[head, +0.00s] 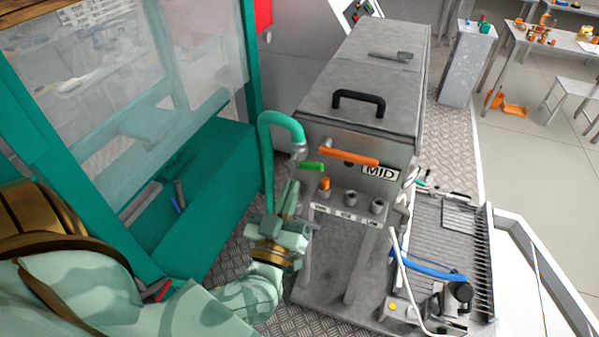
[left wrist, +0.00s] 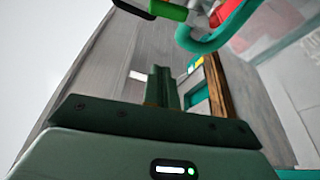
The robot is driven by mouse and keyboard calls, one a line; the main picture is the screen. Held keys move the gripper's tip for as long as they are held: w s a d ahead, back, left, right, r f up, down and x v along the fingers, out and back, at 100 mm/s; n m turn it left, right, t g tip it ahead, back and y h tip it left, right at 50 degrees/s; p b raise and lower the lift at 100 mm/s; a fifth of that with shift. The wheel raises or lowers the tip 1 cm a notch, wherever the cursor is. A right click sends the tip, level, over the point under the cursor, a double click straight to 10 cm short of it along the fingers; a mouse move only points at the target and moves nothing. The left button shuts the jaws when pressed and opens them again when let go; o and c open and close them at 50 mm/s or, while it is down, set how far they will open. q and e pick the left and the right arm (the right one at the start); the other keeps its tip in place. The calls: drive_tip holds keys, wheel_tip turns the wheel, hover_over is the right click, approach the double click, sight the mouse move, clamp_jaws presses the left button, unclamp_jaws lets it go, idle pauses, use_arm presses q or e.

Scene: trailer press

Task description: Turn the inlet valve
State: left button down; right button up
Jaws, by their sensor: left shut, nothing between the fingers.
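A short green handle (head: 312,166) sits on a pipe fitting at the front left of the grey metal cabinet, beside the teal hose; it looks like the inlet valve's handle. The green handle (left wrist: 172,9) also shows at the top of the left wrist view, partly cut off. My left gripper (head: 289,188) is shut and empty, just below and left of the green handle and apart from it. In the left wrist view its closed fingers (left wrist: 160,85) point up toward the handle and hose. My right gripper is not in view.
The teal hose (head: 283,122) arches close to my left gripper. A long orange lever (head: 348,153) crosses the cabinet front by a MID label (head: 380,172). A green-framed enclosure (head: 205,165) stands left; a ribbed tray (head: 452,240) lies right.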

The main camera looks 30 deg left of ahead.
sight(310, 166)
use_arm(q)
drive_tip(key=w, duration=0.3)
drive_tip(key=w+a, duration=0.1)
drive_tip(key=w, duration=0.1)
drive_tip(key=w+a, duration=0.1)
drive_tip(key=w, duration=0.2)
drive_tip(key=shift+w+a+r, duration=0.1)
drive_tip(key=shift+w+r, duration=0.2)
drive_tip(key=shift+d+f+b, duration=0.2)
drive_tip(key=shift+f+b, duration=0.15)
drive_tip(key=shift+f, duration=0.45)
drive_tip(key=m+p, duration=0.1)
drive_tip(key=f+m+h+p, duration=0.1)
drive_tip(key=shift+d+f+p, duration=0.2)
drive_tip(key=shift+f+p, duration=0.1)
drive_tip(key=shift+p, duration=0.1)
drive_tip(key=shift+s, duration=0.1)
